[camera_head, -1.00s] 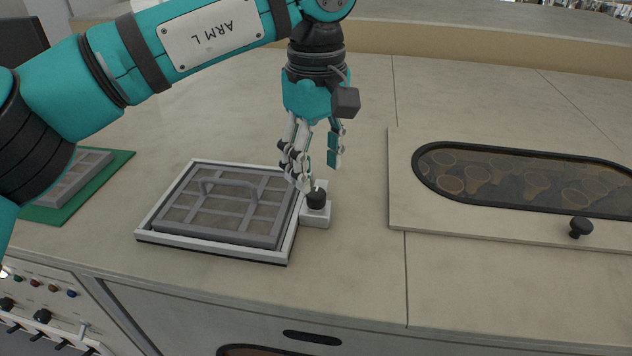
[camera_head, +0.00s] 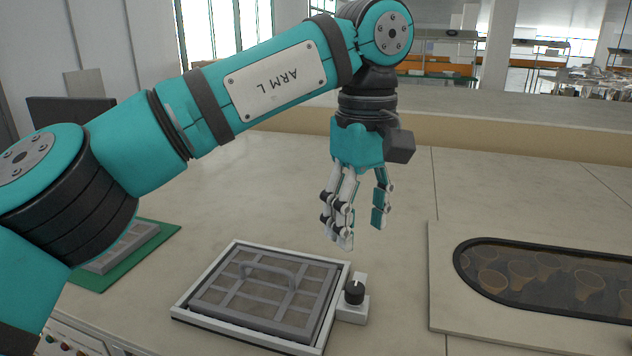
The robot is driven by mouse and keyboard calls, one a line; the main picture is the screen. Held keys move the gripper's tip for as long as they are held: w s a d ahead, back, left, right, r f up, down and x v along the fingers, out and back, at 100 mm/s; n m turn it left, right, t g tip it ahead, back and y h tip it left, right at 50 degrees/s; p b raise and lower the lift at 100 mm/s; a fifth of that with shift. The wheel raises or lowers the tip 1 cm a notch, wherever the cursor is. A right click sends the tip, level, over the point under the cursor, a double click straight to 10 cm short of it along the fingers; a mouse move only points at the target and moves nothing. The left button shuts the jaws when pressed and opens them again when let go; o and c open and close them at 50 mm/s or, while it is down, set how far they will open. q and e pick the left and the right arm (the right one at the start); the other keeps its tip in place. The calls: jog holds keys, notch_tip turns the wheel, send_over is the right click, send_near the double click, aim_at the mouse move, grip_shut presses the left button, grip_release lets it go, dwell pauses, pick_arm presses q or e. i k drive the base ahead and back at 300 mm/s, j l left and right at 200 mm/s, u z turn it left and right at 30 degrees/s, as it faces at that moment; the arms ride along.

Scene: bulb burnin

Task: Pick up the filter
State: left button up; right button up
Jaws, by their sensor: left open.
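A grey grid filter with a raised handle (camera_head: 268,274) sits in a white-rimmed frame (camera_head: 191,303) on the bench. A second similar grey filter (camera_head: 123,246) lies on a green mat (camera_head: 158,243) at the left, partly hidden by my arm. My left gripper (camera_head: 361,235) points down, open and empty, above and just behind the right end of the frame. It touches nothing that I can see. My right gripper is not in view.
A small white block with a black knob (camera_head: 354,293) adjoins the frame's right side. At the right is a panel (camera_head: 446,290) with a dark-rimmed oval window showing several cups. The bench between and behind is clear.

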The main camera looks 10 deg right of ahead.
aim_at(283, 295)
jog(key=k+j, duration=0.3)
jog(key=k, duration=0.15)
jog(key=k+j, duration=0.25)
jog(key=k, duration=0.2)
